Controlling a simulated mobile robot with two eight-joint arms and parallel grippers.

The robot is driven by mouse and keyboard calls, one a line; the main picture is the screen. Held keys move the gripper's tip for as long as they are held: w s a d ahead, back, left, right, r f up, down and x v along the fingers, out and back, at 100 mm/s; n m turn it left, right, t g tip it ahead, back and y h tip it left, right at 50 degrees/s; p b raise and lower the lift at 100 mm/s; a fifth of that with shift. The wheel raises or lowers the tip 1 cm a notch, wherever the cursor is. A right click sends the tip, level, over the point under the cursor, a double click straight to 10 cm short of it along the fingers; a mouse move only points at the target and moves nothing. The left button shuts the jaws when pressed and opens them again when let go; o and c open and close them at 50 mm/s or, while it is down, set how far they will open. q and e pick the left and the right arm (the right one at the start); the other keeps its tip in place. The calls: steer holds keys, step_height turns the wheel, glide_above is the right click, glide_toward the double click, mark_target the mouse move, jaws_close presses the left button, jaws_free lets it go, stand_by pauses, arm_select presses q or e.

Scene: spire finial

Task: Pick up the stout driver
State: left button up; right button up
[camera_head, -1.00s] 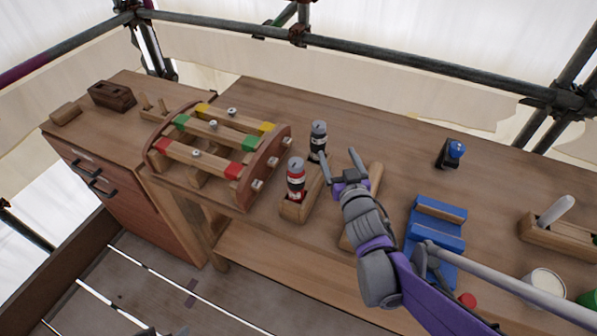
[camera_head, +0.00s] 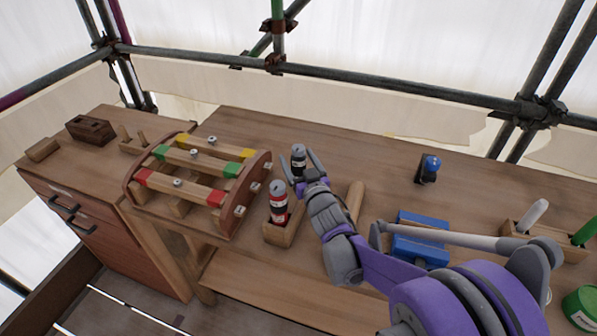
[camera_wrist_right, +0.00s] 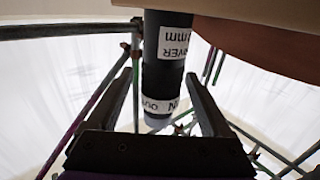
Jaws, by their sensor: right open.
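A black driver (camera_head: 298,158) with a grey top and white label bands stands upright on the bench behind a red one. In the right wrist view the black driver (camera_wrist_right: 166,70) shows upside down, with "mm" and part of "DRIVER" on its label. My right gripper (camera_head: 298,168) is open, with its fingers on either side of this driver. In the wrist view a gap shows beside each finger. A red driver (camera_head: 278,198) stands in a wooden block (camera_head: 281,232) just in front. My left gripper is not in view.
A curved wooden rack (camera_head: 240,195) with coloured bars stands close on the left. A wooden block (camera_head: 355,198) lies right of the gripper. A blue cradle (camera_head: 420,252) sits under my right arm. The bench's back (camera_head: 375,160) is mostly clear.

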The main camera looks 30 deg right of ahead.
steer(key=w, duration=0.2)
steer(key=shift+w+d, duration=0.2)
steer(key=shift+w, duration=0.1)
jaws_close()
